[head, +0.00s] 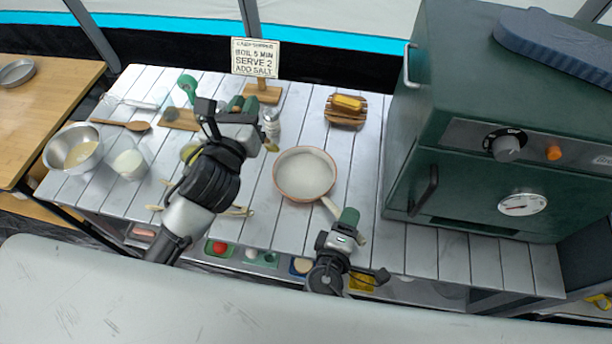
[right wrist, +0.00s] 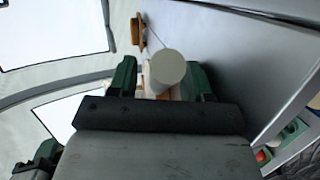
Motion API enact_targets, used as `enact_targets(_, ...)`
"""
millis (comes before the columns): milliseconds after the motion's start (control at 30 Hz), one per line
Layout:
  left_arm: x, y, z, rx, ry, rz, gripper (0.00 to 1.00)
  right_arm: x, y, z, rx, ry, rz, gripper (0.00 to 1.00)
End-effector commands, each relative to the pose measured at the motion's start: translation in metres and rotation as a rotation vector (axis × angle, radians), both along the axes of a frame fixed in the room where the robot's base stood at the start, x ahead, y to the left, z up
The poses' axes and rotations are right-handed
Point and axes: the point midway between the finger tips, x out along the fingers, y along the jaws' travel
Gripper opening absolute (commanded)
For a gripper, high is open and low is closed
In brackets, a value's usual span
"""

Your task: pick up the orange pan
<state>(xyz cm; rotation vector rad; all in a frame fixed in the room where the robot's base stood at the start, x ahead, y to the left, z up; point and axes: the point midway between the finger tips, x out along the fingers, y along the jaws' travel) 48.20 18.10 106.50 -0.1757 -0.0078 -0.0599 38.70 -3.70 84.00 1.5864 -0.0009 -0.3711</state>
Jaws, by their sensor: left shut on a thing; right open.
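The pan (head: 304,173) sits on the slatted table, with an orange-brown rim, a pale inside and a pale handle (head: 330,206) pointing down and right. My right gripper (head: 349,217) is at the handle's end. In the right wrist view its green fingers (right wrist: 163,78) are open, with the pale round handle end (right wrist: 168,68) between them; I cannot tell whether they touch it. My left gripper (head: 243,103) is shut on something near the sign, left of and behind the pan. What it holds is hidden.
A green oven (head: 440,150) stands close on the right. A sign (head: 255,57), a shaker (head: 271,127) and a board with yellow food (head: 346,108) are behind the pan. Bowls (head: 74,150) and a wooden spoon (head: 120,124) are on the left. Bins (head: 219,249) line the front.

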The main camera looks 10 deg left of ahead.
Motion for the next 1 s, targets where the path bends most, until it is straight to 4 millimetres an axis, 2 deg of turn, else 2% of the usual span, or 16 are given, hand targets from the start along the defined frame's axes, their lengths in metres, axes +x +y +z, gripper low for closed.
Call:
enact_targets(33, 0.000, 0.000, 0.000, 0.000, 0.000, 0.000, 0.00, 0.000, 0.000, 0.000, 0.000, 0.000, 0.000, 0.49)
enact_targets(367, 0.000, 0.000, 0.000, 0.000, 0.000, 0.000, 0.00, 0.000, 0.000, 0.000, 0.000, 0.001, 0.000, 0.00)
enact_targets(767, 0.000, 0.000, 0.000, 0.000, 0.000, 0.000, 0.00, 0.000, 0.001, 0.003, 0.004, -0.003, 0.000, 0.00)
enact_targets(1000, 0.000, 0.000, 0.000, 0.000, 0.000, 0.000, 0.00, 0.000, 0.001, 0.027, 0.007, -0.005, -0.001, 0.00)
